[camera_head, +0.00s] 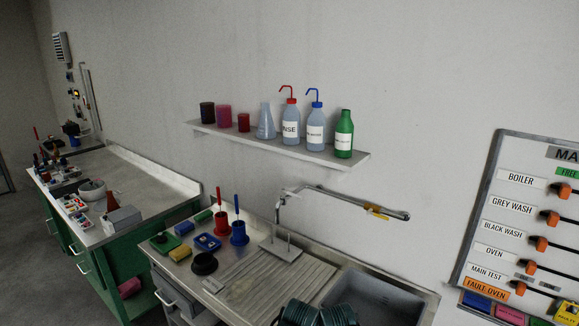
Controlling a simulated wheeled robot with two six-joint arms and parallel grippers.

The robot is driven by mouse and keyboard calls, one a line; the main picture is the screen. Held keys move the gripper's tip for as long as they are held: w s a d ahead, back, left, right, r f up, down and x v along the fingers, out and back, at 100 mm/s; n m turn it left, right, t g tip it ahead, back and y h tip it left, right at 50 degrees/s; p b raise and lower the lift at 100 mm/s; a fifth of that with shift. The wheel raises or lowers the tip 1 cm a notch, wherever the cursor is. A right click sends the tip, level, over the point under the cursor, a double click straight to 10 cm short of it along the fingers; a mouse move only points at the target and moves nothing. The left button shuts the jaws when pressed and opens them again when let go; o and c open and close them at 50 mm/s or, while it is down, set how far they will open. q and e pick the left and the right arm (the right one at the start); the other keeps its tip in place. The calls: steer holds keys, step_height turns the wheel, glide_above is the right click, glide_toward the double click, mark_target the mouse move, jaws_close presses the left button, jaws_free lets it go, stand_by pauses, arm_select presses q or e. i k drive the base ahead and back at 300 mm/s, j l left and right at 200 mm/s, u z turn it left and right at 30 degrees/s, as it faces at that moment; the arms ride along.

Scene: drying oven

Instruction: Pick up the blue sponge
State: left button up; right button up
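A small blue block (185,228), which looks like the blue sponge, lies on the left part of the metal sink counter near its back edge. A green block (204,216) lies just behind and right of it. A yellow block (181,254) lies in front. A second blue item (207,242), flatter and tray-like, lies to its right.
A green flat item (165,242) lies left of the blue block. Red (221,224) and blue (238,234) brush pots and a black round item (204,263) stand close by. A tap arm (340,198) reaches over the sink (375,298). Dark ribbed shapes fill the bottom edge.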

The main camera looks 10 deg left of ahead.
mark_target(186, 226)
steer(key=i+j+z, duration=0.1)
steer(key=j+z, duration=0.3)
steer(key=j, duration=0.75)
steer(key=j+z, duration=0.4)
steer(key=j, duration=0.8)
steer(key=i+j+z, duration=0.15)
steer(key=j+z, duration=0.2)
steer(key=j, duration=1.05)
steer(key=j+z, duration=0.3)
steer(key=j, duration=1.05)
